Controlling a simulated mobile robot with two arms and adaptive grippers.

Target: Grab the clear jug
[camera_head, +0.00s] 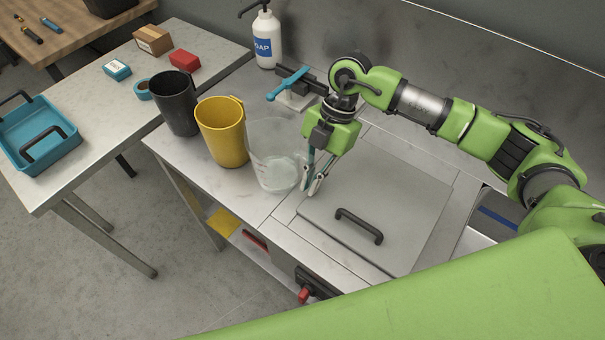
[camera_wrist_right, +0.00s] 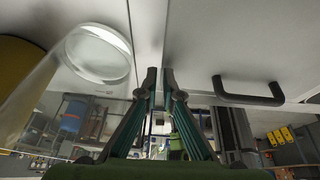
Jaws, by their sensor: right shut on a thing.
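The clear jug (camera_head: 272,155) stands upright on the metal worktop, to the right of a yellow jug (camera_head: 222,132). It also shows at the left of the right wrist view (camera_wrist_right: 98,54), see-through with a pale round base. My right gripper (camera_head: 310,188) points down at the jug's right side. Its fingers (camera_wrist_right: 159,74) are close together and shut on the clear jug, but the part between them is hard to make out. My left gripper is not in view.
A black jug (camera_head: 176,103) stands left of the yellow one. A soap bottle (camera_head: 266,38) and a teal-handled tap (camera_head: 289,84) are behind. A grey lid with a black handle (camera_head: 358,226) lies to the right. A blue tray (camera_head: 38,137) is on the left table.

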